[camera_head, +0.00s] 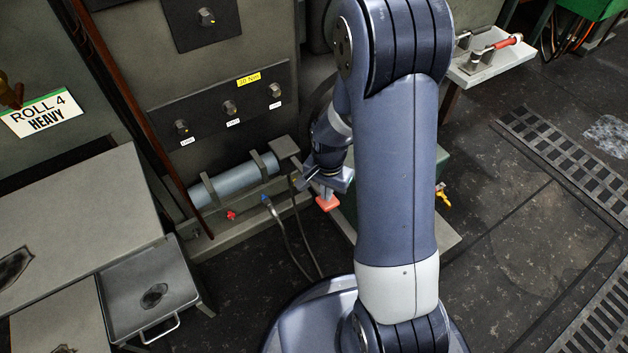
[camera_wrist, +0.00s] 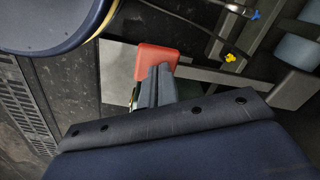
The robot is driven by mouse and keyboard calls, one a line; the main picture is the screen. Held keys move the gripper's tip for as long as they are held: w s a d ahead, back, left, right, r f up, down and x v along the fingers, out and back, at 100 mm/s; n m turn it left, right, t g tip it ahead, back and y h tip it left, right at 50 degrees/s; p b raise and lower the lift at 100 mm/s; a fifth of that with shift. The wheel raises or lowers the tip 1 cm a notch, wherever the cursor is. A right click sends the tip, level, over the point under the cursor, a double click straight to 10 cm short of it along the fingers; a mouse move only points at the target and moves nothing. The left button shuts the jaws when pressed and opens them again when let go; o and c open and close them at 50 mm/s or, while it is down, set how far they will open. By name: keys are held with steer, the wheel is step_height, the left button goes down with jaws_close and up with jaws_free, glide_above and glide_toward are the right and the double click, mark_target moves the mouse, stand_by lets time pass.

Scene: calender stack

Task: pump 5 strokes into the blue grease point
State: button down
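The blue grease point (camera_head: 264,198) shows as a small blue spot low on the machine, left of my gripper. A dark hose (camera_head: 283,232) with a pale metal end meets it there; the exact fit is too small to tell. The blue spot also shows at the top of the wrist view (camera_wrist: 256,14). A red block (camera_head: 327,203), seemingly the pump's handle, lies just below my gripper (camera_head: 325,188). In the wrist view my gripper's fingers (camera_wrist: 157,82) are together, their tips at the red block (camera_wrist: 157,57). Contact cannot be told for sure.
A red fitting (camera_head: 231,215) sits left of the blue point. A yellow fitting (camera_wrist: 231,57) shows in the wrist view. A grey-blue cylinder (camera_head: 238,180) lies above. A green box (camera_head: 440,165) stands partly behind my arm. A tray (camera_head: 150,325) is at lower left; open floor lies right.

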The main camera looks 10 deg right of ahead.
steer(key=shift+f+b, duration=1.35)
steer(key=shift+f, duration=0.65)
steer(key=shift+r, duration=0.1)
steer(key=shift+r+p, duration=3.4)
steer(key=shift+r, duration=0.65)
step_height(320, 180, up, 5)
steer(key=p, duration=0.4)
steer(key=shift+f, duration=0.1)
step_height(320, 180, down, 6)
steer(key=b, duration=0.5)
steer(key=shift+f, duration=0.1)
